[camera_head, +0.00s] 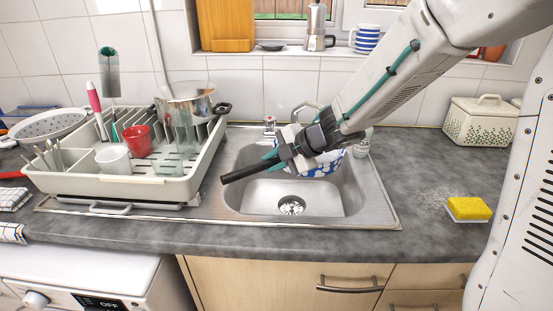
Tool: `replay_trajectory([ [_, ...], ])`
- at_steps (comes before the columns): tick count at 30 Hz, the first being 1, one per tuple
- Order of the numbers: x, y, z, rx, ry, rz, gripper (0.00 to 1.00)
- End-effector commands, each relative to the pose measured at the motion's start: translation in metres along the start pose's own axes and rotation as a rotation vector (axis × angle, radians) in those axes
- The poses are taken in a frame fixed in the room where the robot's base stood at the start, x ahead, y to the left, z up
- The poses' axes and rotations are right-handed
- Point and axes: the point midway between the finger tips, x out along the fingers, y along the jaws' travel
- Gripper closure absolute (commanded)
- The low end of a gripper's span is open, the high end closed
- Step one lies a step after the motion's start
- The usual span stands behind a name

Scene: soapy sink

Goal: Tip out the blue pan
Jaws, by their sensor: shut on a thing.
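The blue pan (326,166) shows as a blue-and-white patterned body over the sink (363,195), mostly hidden behind my arm and gripper. My gripper (284,158) is shut on its long black handle (246,173), which points to the lower left over the basin. The pan looks tilted, but its opening is hidden, so I cannot tell whether anything is in it. The sink drain (291,205) shows below, and the visible basin floor looks bare.
A dish rack (165,190) with cups, cutlery and a metal pot (190,103) stands left of the sink. A soap bottle (363,143) is close behind right. A yellow sponge (468,208) and a bread bin (480,125) are on the right.

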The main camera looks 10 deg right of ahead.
Motion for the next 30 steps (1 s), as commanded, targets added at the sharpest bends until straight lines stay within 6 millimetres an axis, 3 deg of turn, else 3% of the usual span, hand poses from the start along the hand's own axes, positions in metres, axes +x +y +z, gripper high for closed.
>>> replay_trajectory([
  [30,-0.008,-0.015,-0.057,-0.003,0.000,0.003,1.00],
])
